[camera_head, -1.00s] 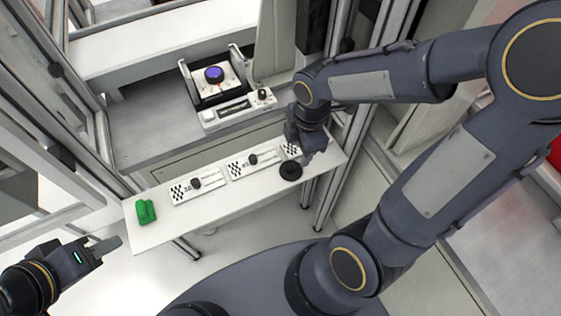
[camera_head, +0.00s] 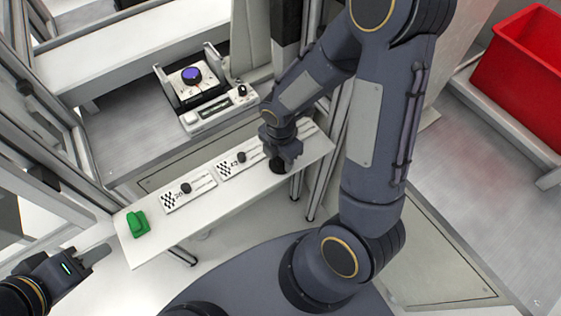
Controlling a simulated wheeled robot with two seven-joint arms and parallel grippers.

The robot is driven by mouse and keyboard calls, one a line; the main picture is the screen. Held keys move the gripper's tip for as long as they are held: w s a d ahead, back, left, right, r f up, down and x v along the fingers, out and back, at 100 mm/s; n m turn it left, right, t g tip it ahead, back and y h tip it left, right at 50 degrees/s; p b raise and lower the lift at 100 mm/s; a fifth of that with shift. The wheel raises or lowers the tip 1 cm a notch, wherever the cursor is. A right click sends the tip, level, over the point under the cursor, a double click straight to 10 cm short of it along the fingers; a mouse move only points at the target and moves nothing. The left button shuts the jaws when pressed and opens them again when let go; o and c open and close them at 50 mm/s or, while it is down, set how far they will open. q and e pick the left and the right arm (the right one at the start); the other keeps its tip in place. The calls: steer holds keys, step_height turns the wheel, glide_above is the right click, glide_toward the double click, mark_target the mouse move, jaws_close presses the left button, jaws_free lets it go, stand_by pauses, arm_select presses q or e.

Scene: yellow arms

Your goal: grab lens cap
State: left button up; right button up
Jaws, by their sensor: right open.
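A round black lens cap (camera_head: 278,167) lies near the front right of the narrow white shelf (camera_head: 172,233). My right gripper (camera_head: 283,161) points down right over the cap and partly hides it. It is open; I cannot tell if its fingers touch the cap. My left gripper (camera_head: 97,254) is at the lower left, away from the shelf's left end, and holds nothing that I can see. Its fingers overlap from this angle, so their gap is not visible.
White checkered cards with small black knobs (camera_head: 186,188) lie along the shelf. A green block (camera_head: 137,223) sits at its left end. Behind is a device with a purple lens (camera_head: 191,75). A red bin (camera_head: 521,75) stands at the right.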

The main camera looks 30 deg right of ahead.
jaws_close()
steer(key=shift+r, duration=0.2)
